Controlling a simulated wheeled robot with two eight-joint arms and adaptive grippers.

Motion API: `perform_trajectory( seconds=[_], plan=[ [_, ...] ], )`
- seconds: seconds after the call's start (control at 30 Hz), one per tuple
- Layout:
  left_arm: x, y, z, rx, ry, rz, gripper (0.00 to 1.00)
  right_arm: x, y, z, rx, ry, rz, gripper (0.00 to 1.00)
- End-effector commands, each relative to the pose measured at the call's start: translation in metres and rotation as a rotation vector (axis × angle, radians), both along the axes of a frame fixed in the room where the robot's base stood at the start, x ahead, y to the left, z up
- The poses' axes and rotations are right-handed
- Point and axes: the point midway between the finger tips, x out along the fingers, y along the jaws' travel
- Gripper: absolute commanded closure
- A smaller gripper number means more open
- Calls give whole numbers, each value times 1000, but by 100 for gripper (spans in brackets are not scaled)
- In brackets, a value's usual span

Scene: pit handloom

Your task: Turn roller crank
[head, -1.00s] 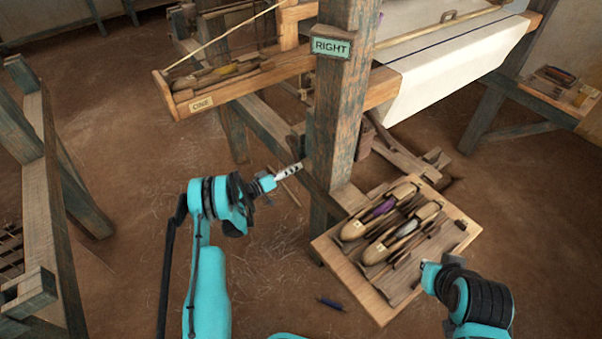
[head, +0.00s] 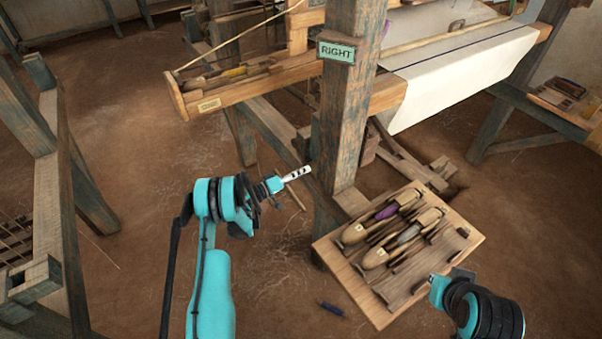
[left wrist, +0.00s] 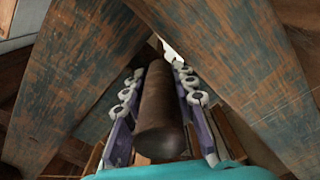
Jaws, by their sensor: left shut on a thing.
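In the left wrist view a dark brown, rounded wooden bar, seemingly the crank's handle (left wrist: 160,112), lies lengthwise between the two fingers of my left gripper (left wrist: 160,100). The gripper is shut on it. In the head view my left gripper (head: 297,174) is beside the left side of the worn blue-brown loom post (head: 347,120); the handle and crank cannot be made out there. The roller's white cloth (head: 450,75) hangs right of the post. My right gripper (head: 434,279) is at the lower right, beside the tray's edge; its fingers are too small to judge.
A wooden tray (head: 340,262) with shuttles stands below the post. A green "RIGHT" sign (head: 337,52) is on the post. A wooden shuttle box (head: 225,97) juts out to the left. A timber frame (head: 50,190) stands at far left. Bare floor lies between.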

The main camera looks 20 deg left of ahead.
Motion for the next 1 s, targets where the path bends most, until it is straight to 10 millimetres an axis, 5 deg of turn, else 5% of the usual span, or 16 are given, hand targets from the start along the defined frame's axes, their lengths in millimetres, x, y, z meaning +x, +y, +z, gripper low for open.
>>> perform_trajectory(
  seconds=[0.07, 0.1, 0.17, 0.7, 1.0],
  plan=[
    [1, -3, 3, -4, -3, -5, 100, 0, 0, 0, 0, 0, 0, 100],
    [1, -3, 3, -4, -4, -4, 66, 0, 0, 0, 0, 0, 0, 100],
    [1, -2, 3, -4, -4, -4, 52, 0, 0, 0, 0, 0, 0, 100],
    [-2, 3, 1, -2, -1, 2, 52, 0, 0, 0, 0, 0, 0, 100],
    [-45, 37, 1, -2, -2, 5, 52, 0, 0, 0, 0, 0, 0, 100]
  ],
)
